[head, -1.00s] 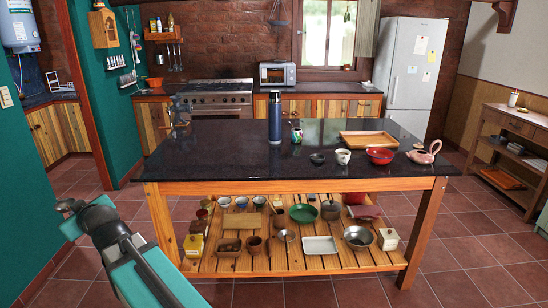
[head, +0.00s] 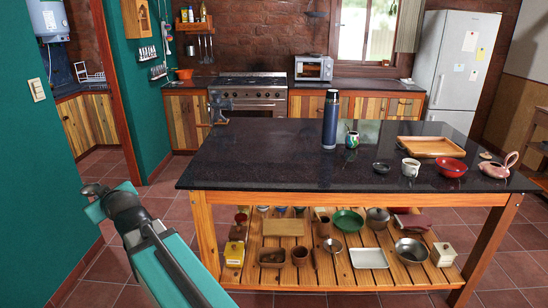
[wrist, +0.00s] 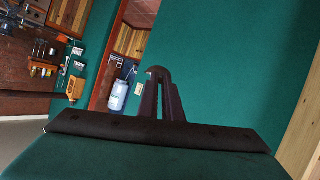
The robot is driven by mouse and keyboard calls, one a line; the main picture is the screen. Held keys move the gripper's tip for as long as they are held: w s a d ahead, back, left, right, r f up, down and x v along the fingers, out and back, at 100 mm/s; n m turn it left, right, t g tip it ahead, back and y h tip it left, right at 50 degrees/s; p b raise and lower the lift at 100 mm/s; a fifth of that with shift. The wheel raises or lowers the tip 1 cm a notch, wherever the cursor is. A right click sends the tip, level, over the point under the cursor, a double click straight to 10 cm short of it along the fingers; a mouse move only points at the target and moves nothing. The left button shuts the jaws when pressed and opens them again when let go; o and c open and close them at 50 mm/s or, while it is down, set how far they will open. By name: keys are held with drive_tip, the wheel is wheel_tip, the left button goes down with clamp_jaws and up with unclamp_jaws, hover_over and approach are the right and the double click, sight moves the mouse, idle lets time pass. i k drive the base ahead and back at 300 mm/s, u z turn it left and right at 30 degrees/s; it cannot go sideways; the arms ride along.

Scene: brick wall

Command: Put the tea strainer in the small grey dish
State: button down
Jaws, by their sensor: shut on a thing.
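My gripper (head: 93,190) is at the lower left in the head view, in the air left of the table and well apart from it. In the wrist view its dark fingers (wrist: 158,76) are closed together, with a small pale metallic bit (wrist: 155,71) at the tips. This looks like part of the tea strainer, though most of it is hidden or too small to make out. A small dark grey dish (head: 381,167) stands on the black tabletop, left of a white cup.
The wooden table (head: 290,160) also bears a blue flask (head: 330,120), a painted cup (head: 352,140), a white cup (head: 411,167), a red bowl (head: 451,168), a wooden tray (head: 431,146) and a pink teapot (head: 499,166). The lower shelf is crowded.

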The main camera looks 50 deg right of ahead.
sight(382, 174)
drive_tip(key=z, duration=0.3)
drive_tip(key=i, duration=0.6)
drive_tip(key=z, duration=0.85)
drive_tip(key=i, duration=0.6)
drive_tip(key=z, duration=0.3)
